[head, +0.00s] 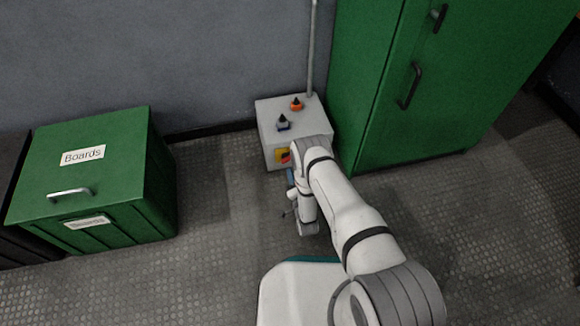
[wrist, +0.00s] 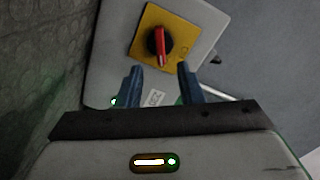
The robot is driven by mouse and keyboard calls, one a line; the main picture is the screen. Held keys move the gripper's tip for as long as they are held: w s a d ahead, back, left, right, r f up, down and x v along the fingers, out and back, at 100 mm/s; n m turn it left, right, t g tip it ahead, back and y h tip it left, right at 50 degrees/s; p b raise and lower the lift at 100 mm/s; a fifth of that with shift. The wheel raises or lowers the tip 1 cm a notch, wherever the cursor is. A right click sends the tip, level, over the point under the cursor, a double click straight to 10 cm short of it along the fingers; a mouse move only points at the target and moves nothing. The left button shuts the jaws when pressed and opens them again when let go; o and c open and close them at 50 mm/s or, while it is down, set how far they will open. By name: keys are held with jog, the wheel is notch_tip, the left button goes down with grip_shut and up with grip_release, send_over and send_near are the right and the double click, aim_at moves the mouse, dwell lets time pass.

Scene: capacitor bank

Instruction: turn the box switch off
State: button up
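The grey switch box (head: 265,125) stands on the floor against the wall, left of the green cabinet. Its front carries a red rotary switch handle on a yellow plate (head: 280,155), partly hidden by my arm in the head view. In the wrist view the red handle (wrist: 159,46) sits on a black round base at the middle of the yellow plate (wrist: 148,22). My gripper (wrist: 158,72) is open, its two blue fingers pointing at the plate, with the handle between and beyond the fingertips. I see no contact with the handle.
An orange-based knob (head: 296,104) and a blue-based knob (head: 283,123) are on the box top. A tall green cabinet (head: 390,120) stands close on the right. A green "Boards" chest (head: 110,190) is at left, with free floor between it and the box.

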aim_at(287, 158)
jog(key=b+x, duration=0.2)
jog(key=x, duration=0.4)
jog(key=shift+w, duration=0.3)
grip_shut()
